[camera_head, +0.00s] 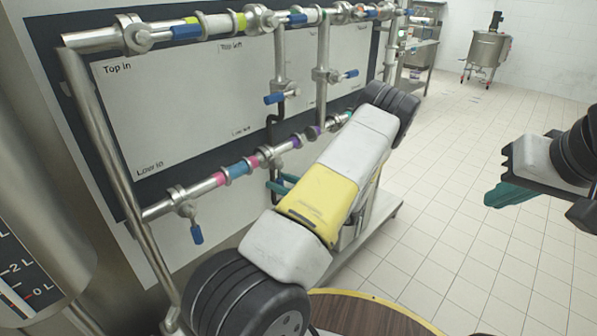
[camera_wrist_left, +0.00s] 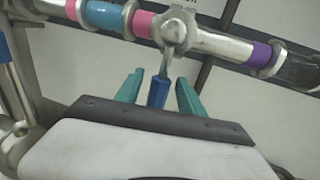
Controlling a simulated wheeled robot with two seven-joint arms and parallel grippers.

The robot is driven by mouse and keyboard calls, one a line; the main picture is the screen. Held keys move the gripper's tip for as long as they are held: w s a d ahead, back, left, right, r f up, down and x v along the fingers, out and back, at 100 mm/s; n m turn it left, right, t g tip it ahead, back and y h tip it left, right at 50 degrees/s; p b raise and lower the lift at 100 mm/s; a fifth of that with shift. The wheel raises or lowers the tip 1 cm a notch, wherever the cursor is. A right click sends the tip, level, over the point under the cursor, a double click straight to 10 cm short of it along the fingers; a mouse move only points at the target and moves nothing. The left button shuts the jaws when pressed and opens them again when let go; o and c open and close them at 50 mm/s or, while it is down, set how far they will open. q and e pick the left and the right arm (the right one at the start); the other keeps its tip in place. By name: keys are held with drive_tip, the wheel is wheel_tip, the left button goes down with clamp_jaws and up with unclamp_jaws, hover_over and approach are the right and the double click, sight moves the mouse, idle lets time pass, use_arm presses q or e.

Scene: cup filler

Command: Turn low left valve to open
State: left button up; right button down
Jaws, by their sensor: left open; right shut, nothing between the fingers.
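The low left valve (camera_head: 268,156) sits on the lower pipe, below the "Low left" label, between a pink band and a purple band. It also shows in the left wrist view (camera_wrist_left: 173,29), where its blue handle (camera_wrist_left: 158,92) points down from the pipe. My left gripper (camera_head: 282,185) is at this valve, largely hidden by my arm in the head view. In the left wrist view its green fingers (camera_wrist_left: 158,80) are open, one on each side of the blue handle, with visible gaps. My right gripper (camera_head: 510,194) is shut and empty, over the floor at the right.
The upper pipe (camera_head: 160,33) carries several blue-handled valves. The low in valve's blue handle (camera_head: 196,235) hangs at the left. A metal tank (camera_head: 30,215) stands at far left. A round wooden top (camera_head: 365,312) is at the bottom.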

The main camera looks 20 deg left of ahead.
use_arm(q)
clamp_jaws()
idle(1.4)
